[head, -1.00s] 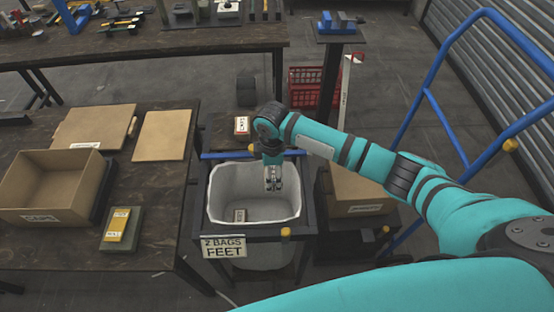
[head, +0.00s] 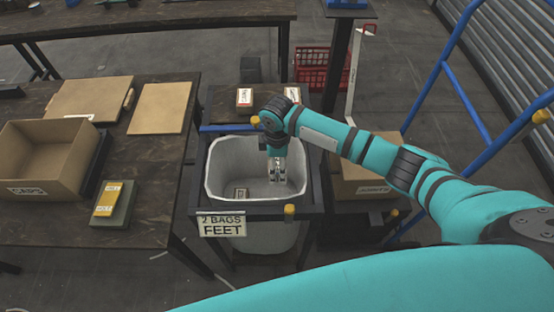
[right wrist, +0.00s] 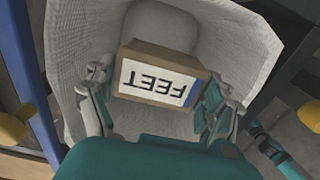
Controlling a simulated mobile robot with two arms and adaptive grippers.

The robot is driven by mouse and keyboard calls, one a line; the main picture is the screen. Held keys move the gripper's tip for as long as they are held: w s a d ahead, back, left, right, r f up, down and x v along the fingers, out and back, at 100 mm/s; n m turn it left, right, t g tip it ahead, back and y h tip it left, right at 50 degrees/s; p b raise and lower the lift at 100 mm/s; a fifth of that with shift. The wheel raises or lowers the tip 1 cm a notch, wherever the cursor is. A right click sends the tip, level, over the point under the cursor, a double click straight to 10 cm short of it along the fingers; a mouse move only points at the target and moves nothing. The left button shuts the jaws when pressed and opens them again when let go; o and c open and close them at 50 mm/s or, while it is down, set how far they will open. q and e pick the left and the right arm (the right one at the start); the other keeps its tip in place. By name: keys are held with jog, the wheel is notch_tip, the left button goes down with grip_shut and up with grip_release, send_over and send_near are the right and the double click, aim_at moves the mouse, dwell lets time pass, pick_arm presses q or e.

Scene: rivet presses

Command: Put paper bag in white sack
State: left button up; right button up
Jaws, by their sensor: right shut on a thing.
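The white sack (head: 226,158) hangs open in a dark stand, with a sign reading "2 BAGS FEET" on its front. My right gripper (head: 278,178) points down inside the sack's mouth. In the right wrist view, the right gripper (right wrist: 158,98) is shut on a brown paper bag (right wrist: 140,58) with a white and blue "FEET" label, which reads upside down there. The gripper mostly hides this bag in the head view. A small labelled bag (head: 241,193) lies low inside the sack, left of the gripper. My left gripper is not in view.
Two labelled packets (head: 244,97) (head: 292,94) lie on a surface behind the sack. A table at left holds an open cardboard box (head: 38,190) and a yellow-labelled item (head: 108,199). Another carton (head: 368,182) stands right of the sack, near a blue rail (head: 462,98).

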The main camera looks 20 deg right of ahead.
notch_tip(320, 180, down, 9)
jog(key=b, duration=0.4)
jog(key=shift+r, duration=0.15)
jog(key=o, duration=1.1)
notch_tip(320, 180, up, 12)
dwell(0.3)
jog(key=shift+r+p, duration=11.75)
jog(key=shift+r, duration=1.4)
